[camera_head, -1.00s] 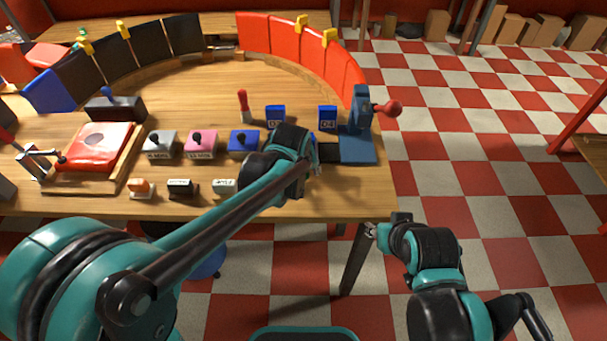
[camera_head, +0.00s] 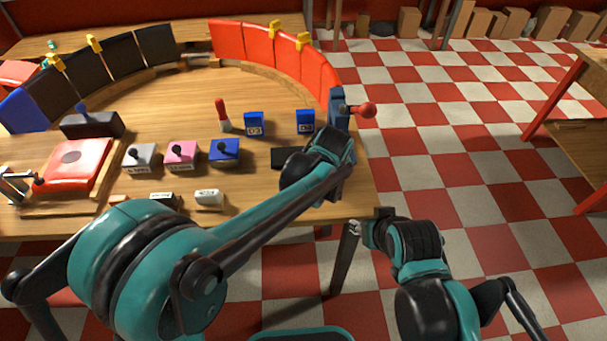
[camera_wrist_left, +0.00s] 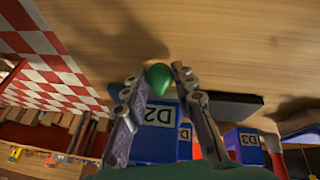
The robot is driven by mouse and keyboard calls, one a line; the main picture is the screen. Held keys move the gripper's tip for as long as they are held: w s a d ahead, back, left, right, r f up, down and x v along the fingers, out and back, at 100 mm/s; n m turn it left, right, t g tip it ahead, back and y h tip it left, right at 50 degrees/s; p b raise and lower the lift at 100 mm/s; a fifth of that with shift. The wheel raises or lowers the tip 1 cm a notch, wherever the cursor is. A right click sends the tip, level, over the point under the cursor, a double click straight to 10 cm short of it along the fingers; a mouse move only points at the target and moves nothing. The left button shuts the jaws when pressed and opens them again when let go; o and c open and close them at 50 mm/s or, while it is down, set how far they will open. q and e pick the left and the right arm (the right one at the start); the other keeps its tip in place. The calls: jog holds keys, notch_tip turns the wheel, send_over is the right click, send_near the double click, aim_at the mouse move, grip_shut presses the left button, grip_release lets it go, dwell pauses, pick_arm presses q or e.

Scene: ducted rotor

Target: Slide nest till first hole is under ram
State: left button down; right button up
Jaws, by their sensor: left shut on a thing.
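The left wrist view shows my left gripper (camera_wrist_left: 158,80) shut on a small green knob (camera_wrist_left: 159,76), which sits between the fingertips just above the wooden table. In the head view my left arm reaches right, to the foot of the blue press (camera_head: 338,105), and hides its base, the gripper and most of the nest. A flat black bar (camera_head: 291,157) shows left of the arm, and a black bar (camera_wrist_left: 235,105) shows beside the fingers in the wrist view. Ram and hole alignment cannot be seen. My right gripper (camera_head: 370,222) is off the table's front edge, its fingers unclear.
Two blue labelled blocks (camera_head: 254,123) (camera_head: 305,121) and a red-topped peg (camera_head: 222,115) stand behind the bar. The press's red lever ball (camera_head: 366,110) juts out right. Grey, pink and blue knobbed blocks (camera_head: 224,152) stand left. Curved red panels (camera_head: 275,46) line the back.

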pick_arm(q)
jog(key=shift+d, duration=1.2)
jog(key=c, duration=1.2)
grip_release()
jog(key=shift+a+r, duration=0.1)
jog(key=v, duration=1.1)
jog(key=shift+s+r, duration=0.2)
jog(key=shift+r, duration=0.15)
